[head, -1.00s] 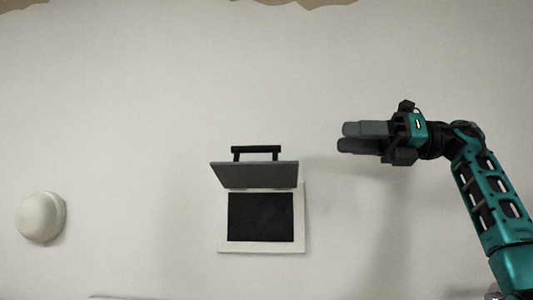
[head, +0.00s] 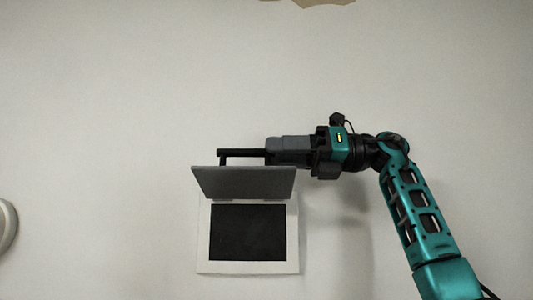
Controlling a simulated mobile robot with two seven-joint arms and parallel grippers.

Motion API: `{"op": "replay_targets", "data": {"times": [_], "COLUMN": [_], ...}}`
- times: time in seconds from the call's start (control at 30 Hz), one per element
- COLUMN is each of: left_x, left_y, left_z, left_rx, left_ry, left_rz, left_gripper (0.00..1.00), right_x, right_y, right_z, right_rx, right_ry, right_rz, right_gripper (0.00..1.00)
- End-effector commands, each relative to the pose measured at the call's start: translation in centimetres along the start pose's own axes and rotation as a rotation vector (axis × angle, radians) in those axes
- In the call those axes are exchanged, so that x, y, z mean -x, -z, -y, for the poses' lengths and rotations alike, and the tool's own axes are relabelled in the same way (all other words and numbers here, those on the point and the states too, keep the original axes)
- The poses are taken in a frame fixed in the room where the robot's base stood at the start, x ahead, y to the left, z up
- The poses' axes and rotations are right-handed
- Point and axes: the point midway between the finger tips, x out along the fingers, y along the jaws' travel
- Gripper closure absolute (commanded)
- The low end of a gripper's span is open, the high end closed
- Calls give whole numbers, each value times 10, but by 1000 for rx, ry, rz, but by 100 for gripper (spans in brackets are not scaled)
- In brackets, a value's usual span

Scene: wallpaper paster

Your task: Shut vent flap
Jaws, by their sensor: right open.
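The vent is a white square frame (head: 207,266) on the wall with a dark opening (head: 247,232). Its grey flap (head: 243,182) is hinged at the top of the opening and stands raised, sticking outward. A black bar handle (head: 240,153) shows along the flap's upper edge. My right gripper (head: 272,150) comes from the right and its grey fingers lie at the right end of the handle, overlapping it in the picture. The fingers are open; I cannot tell whether they touch the handle. My left gripper is not in view.
A pale rounded fixture (head: 6,226) is on the wall at the left edge. The wall around the vent is otherwise bare. A torn brownish patch (head: 310,2) shows at the top edge.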

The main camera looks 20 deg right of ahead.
Motion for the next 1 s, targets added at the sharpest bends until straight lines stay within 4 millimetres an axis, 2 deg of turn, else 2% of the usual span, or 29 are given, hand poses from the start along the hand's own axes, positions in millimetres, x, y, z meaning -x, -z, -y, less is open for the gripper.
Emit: {"op": "replay_targets", "data": {"times": [0.1, 0.2, 0.57, 1.0], "left_x": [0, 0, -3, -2], "left_y": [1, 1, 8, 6], "left_z": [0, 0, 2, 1], "left_rx": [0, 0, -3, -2], "left_ry": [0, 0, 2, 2], "left_rz": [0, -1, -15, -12], "left_gripper": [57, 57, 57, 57], "right_x": [-16, -24, -27, -27], "right_y": [0, 0, 0, 0], "right_z": [0, 0, 0, 0], "right_rx": [-1, -1, -1, -1], "right_ry": [-2, 0, 1, 1], "right_rz": [0, 0, 0, 1], "right_gripper": [58, 58, 59, 100]}}
